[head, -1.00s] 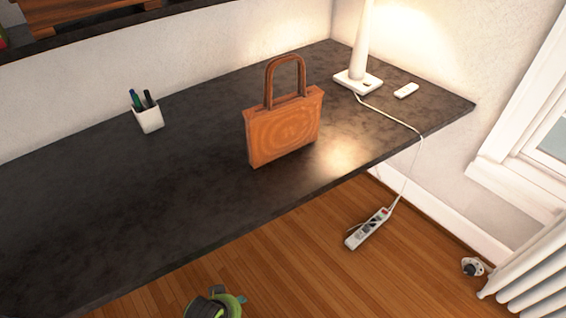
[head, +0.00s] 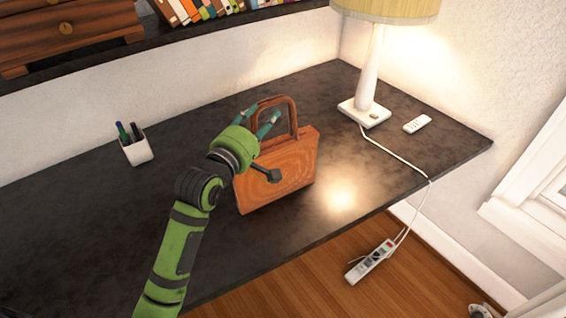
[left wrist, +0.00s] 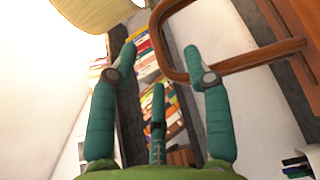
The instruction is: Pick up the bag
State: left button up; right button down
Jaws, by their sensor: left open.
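The bag (head: 285,172) is an orange-brown handbag with a stiff arched handle, standing upright on the dark desk. My left gripper (head: 262,118) is in front of its upper part, with open fingers close to the handle. In the left wrist view, the handle (left wrist: 170,60) curves past the tip of the right-hand finger of my left gripper (left wrist: 158,75). That finger overlaps the handle in the picture; I cannot tell whether they touch. Nothing is held between the fingers. The gripper and arm hide the bag's left part in the head view. My right gripper is out of view.
A lamp (head: 368,75) stands right of the bag, its cord running over the desk edge to a power strip (head: 370,262). A white remote (head: 417,123) lies beside it. A pen cup (head: 136,147) stands at left. A shelf with books (head: 200,10) is above.

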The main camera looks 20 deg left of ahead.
aim_at(276, 103)
pick_arm(q)
jog(key=w, duration=0.1)
jog(key=w+p, duration=0.1)
jog(key=w, duration=0.1)
jog(key=w+d+r, duration=0.1)
jog(key=w, duration=0.1)
jog(key=shift+w+p, duration=0.1)
jog(key=shift+p, duration=0.3)
jog(key=shift+w+f, duration=0.1)
jog(key=shift+w, duration=0.4)
grip_shut()
jog(key=shift+r, duration=0.25)
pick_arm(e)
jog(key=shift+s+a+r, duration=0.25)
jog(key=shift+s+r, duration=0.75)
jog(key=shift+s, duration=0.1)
